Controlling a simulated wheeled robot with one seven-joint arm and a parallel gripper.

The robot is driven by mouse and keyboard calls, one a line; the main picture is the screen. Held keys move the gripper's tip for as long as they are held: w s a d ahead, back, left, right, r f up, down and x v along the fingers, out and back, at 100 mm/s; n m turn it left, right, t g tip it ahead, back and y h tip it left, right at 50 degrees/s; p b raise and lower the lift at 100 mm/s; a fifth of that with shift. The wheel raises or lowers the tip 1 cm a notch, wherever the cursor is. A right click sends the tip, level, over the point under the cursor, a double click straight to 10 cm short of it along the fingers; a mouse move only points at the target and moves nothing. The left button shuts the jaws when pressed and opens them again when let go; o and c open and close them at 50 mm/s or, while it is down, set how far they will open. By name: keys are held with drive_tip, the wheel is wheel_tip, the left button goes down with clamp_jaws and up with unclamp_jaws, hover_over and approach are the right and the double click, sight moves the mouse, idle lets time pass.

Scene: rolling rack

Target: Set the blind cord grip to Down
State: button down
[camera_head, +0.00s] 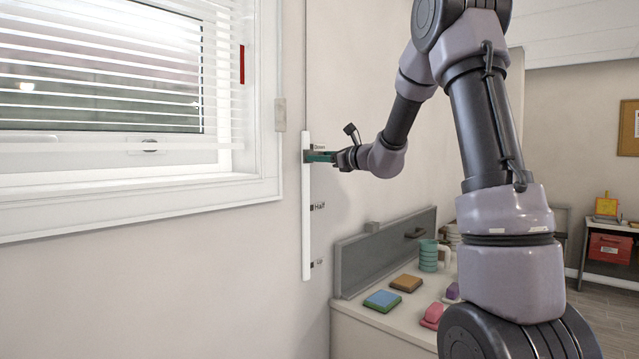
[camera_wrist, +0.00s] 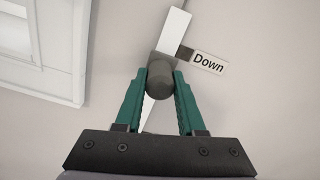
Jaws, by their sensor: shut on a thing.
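The blind cord grip (camera_wrist: 160,82) is a grey rounded knob on a white vertical rail (camera_head: 306,235) fixed to the wall. My gripper (camera_head: 322,156) has its green fingers closed on the grip near the rail's top, level with the Down mark. In the wrist view my gripper (camera_wrist: 160,88) has one finger on each side of the knob, and the Down label (camera_wrist: 208,62) lies just beside it. The Half label (camera_head: 318,206) is midway along the rail and another label (camera_head: 316,264) is near its bottom. In the head view the grip is mostly hidden by the fingers.
A window with white blinds (camera_head: 100,75) is left of the rail, its slats spread over most of the pane. Below right, a counter (camera_head: 375,320) holds a teal mug (camera_head: 428,256) and several small coloured items. The wall around the rail is clear.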

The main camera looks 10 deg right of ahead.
drive_tip(key=shift+r, duration=1.75)
drive_tip(key=c, duration=0.5)
unclamp_jaws()
drive_tip(key=shift+s+d+f, duration=0.1)
drive_tip(key=shift+s+d, duration=0.05)
drive_tip(key=v, duration=1)
drive_tip(key=shift+s, duration=0.15)
drive_tip(key=shift+d, duration=0.1)
